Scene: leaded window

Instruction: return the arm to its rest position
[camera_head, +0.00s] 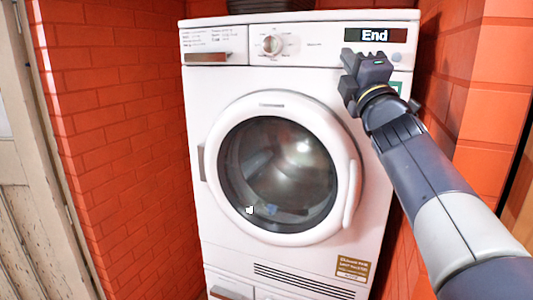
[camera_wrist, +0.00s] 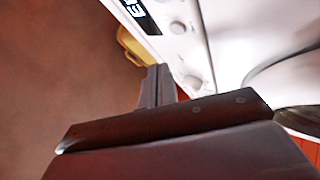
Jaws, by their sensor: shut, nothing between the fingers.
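My gripper (camera_head: 366,62) is at the upper right in the head view, in front of the upper right part of a white washing machine (camera_head: 225,105). It is shut with nothing between its fingers. My arm reaches up to it from the lower right corner. In the wrist view the shut fingers of my gripper (camera_wrist: 158,86) show at the middle, and the machine's white front (camera_wrist: 235,35) is at the upper right. I cannot tell the exact gap between gripper and machine.
The machine's round glass door (camera_head: 277,170) looks closed, and its display (camera_head: 375,34) reads "End". Red brick walls (camera_head: 120,130) stand close on both sides. A worn wooden door (camera_head: 25,190) is at the far left. A yellowish object (camera_wrist: 131,45) shows in the wrist view.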

